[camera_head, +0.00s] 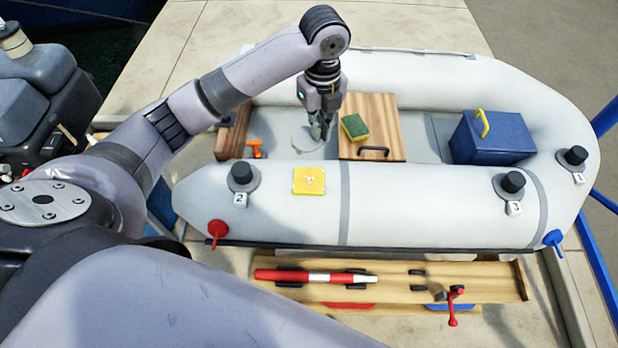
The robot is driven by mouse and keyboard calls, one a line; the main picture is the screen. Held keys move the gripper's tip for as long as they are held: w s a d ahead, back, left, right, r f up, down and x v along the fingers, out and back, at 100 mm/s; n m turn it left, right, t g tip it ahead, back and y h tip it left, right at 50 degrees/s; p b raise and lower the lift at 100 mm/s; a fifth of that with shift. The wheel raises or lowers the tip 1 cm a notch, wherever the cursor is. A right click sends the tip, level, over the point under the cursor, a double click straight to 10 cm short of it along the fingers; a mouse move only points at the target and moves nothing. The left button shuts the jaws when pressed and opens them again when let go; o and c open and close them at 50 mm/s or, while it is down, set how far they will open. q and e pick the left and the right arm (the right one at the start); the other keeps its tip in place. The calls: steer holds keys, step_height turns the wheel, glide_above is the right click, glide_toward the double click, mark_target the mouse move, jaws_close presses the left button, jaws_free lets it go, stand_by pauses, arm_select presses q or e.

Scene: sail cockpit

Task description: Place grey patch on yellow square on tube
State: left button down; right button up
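A pale grey round piece (302,143), which looks like the grey patch, lies inside the boat left of the wooden seat. My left gripper (318,133) points down over its right side. The fingertips look close together, but I cannot tell whether they touch or hold the patch. The yellow square (309,188) is on top of the boat's near grey tube (415,205), in front of the gripper. It is bare apart from small pale marks. My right gripper is not in view.
A sponge (354,127) lies on the wooden seat (372,108). An orange-handled tool (255,148) is left of the patch. A blue box (492,138) stands at right. Black valves (242,175) rise from the tube. A wooden tray (390,268) holds a red-and-white cylinder (315,277).

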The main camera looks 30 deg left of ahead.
mark_target(318, 180)
arm_select(q)
steer(key=shift+w+a+r+m, duration=0.15)
steer(key=shift+w+r+m, duration=0.35)
steer(key=shift+m, duration=0.3)
step_height(318, 180, down, 20)
steer(key=shift+r+p, duration=0.2)
steer(key=shift+p, duration=0.2)
steer(key=shift+s+f, duration=0.1)
steer(key=shift+f, duration=0.05)
steer(key=c, duration=1.8)
jaws_free()
step_height(318, 180, up, 12)
